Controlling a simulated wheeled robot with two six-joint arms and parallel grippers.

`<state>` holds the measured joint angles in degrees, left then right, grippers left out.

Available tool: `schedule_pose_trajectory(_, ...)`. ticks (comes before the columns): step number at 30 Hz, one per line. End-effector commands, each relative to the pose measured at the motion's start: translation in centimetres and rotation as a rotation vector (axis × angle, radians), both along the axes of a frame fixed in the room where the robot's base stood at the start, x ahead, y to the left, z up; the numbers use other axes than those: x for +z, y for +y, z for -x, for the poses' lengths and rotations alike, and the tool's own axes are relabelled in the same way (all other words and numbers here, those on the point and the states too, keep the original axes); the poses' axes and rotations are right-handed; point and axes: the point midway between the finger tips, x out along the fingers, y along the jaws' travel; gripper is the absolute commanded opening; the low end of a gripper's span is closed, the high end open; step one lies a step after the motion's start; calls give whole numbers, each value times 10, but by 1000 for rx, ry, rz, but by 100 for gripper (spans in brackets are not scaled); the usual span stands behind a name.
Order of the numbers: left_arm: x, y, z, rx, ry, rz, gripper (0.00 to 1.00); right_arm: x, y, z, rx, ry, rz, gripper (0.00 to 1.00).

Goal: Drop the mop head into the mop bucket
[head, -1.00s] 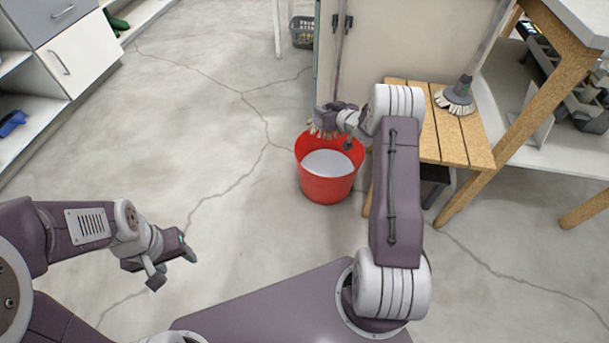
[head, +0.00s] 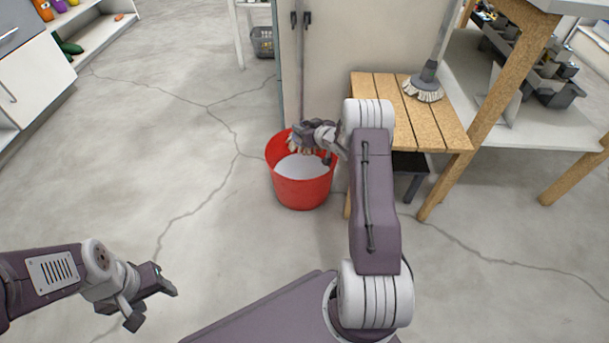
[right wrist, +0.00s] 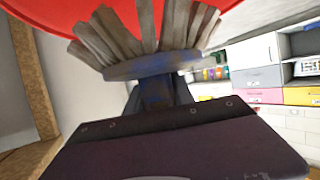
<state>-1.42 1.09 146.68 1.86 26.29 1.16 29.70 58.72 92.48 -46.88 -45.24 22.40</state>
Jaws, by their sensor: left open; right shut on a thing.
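The red mop bucket (head: 303,192) stands on the floor left of the wooden bench, with a pale surface inside. My right gripper (head: 306,133) is shut on the mop just above its head. The pale-bristled mop head (head: 299,147) hangs at the bucket's back rim, over the opening; whether it touches the bucket is unclear. In the right wrist view the mop head's bristles (right wrist: 135,40) show against the red bucket wall (right wrist: 62,14). My left gripper (head: 153,304) is open and empty above the floor at lower left.
A slatted wooden bench (head: 388,100) stands right of the bucket, with a second brush (head: 424,86) on it. A pale cabinet panel (head: 355,40) is behind. A grey basket (head: 263,42) sits on the floor farther back. The floor to the left is clear.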

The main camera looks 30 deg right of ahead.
Motion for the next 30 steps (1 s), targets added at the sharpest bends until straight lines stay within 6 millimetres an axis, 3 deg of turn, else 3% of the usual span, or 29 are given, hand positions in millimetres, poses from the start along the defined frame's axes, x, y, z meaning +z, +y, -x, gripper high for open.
schedule_pose_trajectory(5,2,0,0,0,0,0,55,2,0,0,0,-2,1,0)
schedule_pose_trajectory(6,2,0,0,0,0,0,55,2,0,0,0,-2,1,40)
schedule_pose_trajectory(8,2,0,0,0,0,0,55,2,0,0,0,-2,1,54)
schedule_pose_trajectory(20,9,0,0,0,0,0,55,6,-1,6,-1,2,-2,54)
schedule_pose_trajectory(27,46,0,0,0,0,0,55,28,-4,44,-3,3,-3,54)
schedule_pose_trajectory(30,47,0,0,0,0,0,55,31,-6,62,-4,0,-1,54)
